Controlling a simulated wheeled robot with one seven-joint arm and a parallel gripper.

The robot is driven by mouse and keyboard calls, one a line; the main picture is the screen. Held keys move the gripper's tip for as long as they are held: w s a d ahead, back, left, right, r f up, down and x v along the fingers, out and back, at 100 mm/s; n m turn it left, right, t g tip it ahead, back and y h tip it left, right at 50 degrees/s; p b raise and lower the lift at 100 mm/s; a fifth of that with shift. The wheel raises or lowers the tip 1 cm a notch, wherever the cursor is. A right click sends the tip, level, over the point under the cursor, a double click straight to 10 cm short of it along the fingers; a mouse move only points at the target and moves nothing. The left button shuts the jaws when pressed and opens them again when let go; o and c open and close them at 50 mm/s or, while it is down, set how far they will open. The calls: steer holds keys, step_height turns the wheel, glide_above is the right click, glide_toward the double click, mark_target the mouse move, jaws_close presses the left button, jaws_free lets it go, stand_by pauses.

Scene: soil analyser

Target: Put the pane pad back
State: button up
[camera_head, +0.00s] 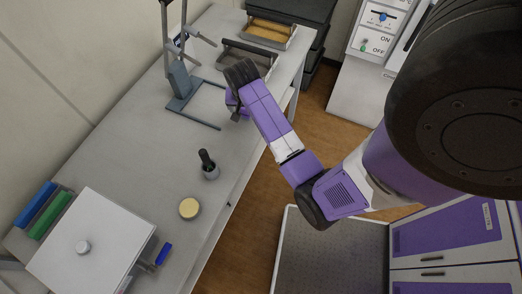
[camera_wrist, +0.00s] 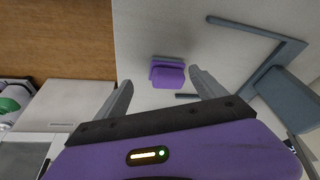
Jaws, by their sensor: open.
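A small purple block with a grey strip along one edge, which looks like the pane pad (camera_wrist: 168,76), lies on the grey worktop in the wrist view. My gripper (camera_wrist: 161,80) is open, with one finger on each side of the block in that view. I see no contact between the fingers and the block, and the gap in height is hard to tell. In the head view my gripper (camera_head: 236,112) is low over the worktop, right of the grey stand (camera_head: 180,82). My own arm mostly hides the pad there.
The grey stand's foot (camera_wrist: 262,62) is close to the right finger. On the worktop (camera_head: 150,150) are a dark-handled tool in a small cup (camera_head: 209,165), a round yellow-topped tin (camera_head: 189,208), a white lidded box (camera_head: 90,240) and a blue item (camera_head: 163,254). Trays (camera_head: 268,32) stand at the back.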

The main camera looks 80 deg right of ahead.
steer(key=a+n+t, duration=0.1)
steer(key=a+n, duration=0.1)
steer(key=a, duration=0.1)
steer(key=s+a+f+n+t+h, duration=0.1)
steer(key=a+n, duration=0.1)
steer(key=a, duration=0.1)
steer(key=s+a+n+t, duration=0.1)
steer(key=a+n+t, duration=0.1)
steer(key=a, duration=0.1)
steer(key=shift+a+f+h, duration=0.15)
steer(key=shift+f+h, duration=0.15)
steer(key=shift+h, duration=0.1)
steer(key=s+a+r+n+t+y, duration=0.1)
steer(key=s+a+r+n+t, duration=0.1)
steer(key=a+r+n, duration=0.3)
steer(key=s+a+r+t+y, duration=0.1)
steer(key=s+a+r+t, duration=0.15)
steer(key=a, duration=0.55)
steer(key=s+a+r+n+t+y, duration=0.1)
steer(key=s+a+r+n+t, duration=0.1)
steer(key=a+r+n, duration=0.3)
steer(key=s+a+r+t+y, duration=0.2)
steer(key=s+a+r+t, duration=0.1)
steer(key=a+r, duration=0.4)
step_height(320, 180, up, 3)
steer(key=shift+s+a+r+y, duration=0.1)
steer(key=shift+s+a+y, duration=0.2)
steer(key=shift+s, duration=0.4)
